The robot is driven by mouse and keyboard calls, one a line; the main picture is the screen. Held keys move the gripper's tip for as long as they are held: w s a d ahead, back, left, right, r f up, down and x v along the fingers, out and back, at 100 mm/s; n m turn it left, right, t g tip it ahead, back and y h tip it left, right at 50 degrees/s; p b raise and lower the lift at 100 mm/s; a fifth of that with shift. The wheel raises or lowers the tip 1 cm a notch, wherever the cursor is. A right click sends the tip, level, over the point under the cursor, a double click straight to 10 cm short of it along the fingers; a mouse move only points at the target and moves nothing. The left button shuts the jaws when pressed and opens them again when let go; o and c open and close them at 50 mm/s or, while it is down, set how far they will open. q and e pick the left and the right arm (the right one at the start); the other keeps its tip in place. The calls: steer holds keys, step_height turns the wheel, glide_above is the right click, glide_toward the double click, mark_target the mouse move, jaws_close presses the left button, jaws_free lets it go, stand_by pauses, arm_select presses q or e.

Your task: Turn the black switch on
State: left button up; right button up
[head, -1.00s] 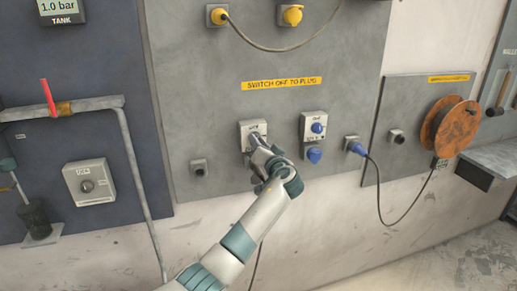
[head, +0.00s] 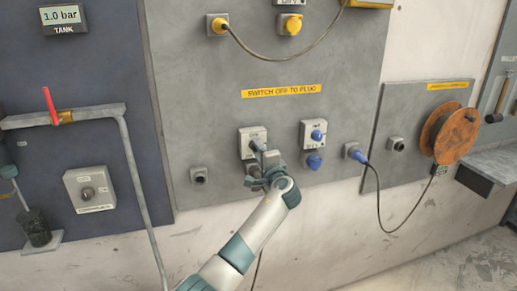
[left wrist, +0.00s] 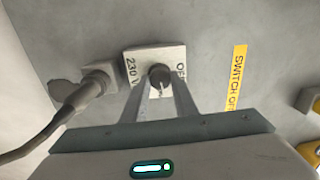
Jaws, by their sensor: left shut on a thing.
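The black switch is a dark round knob on a white box (head: 246,133) on the grey wall panel. In the left wrist view the black knob (left wrist: 159,74) shows a light pointer mark, with "OFF" on the box to its right and "230 V" to its left. My left gripper (head: 262,147) is at the box in the head view. In the left wrist view the fingers of my left gripper (left wrist: 160,92) close on the knob from both sides. In the head view the fingers hide part of the knob. My right gripper is in neither view.
A blue switch (head: 317,135) on a white box is just right, with a blue socket (head: 314,161) below. A grey plug with a cable (left wrist: 83,97) sits beside the switch box. A yellow label (head: 282,91) is above.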

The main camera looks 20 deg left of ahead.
arm_select(q)
steer(key=shift+m+p, duration=0.45)
steer(key=shift+m, duration=0.75)
steer(key=o, duration=1.1)
steer(key=shift+c, duration=0.2)
steer(key=shift+s+d, duration=0.1)
steer(key=shift+s, duration=0.05)
steer(key=b+v, duration=0.5)
steer(key=v, duration=1.2)
steer(key=shift+b, duration=0.4)
steer(key=shift+f, duration=0.1)
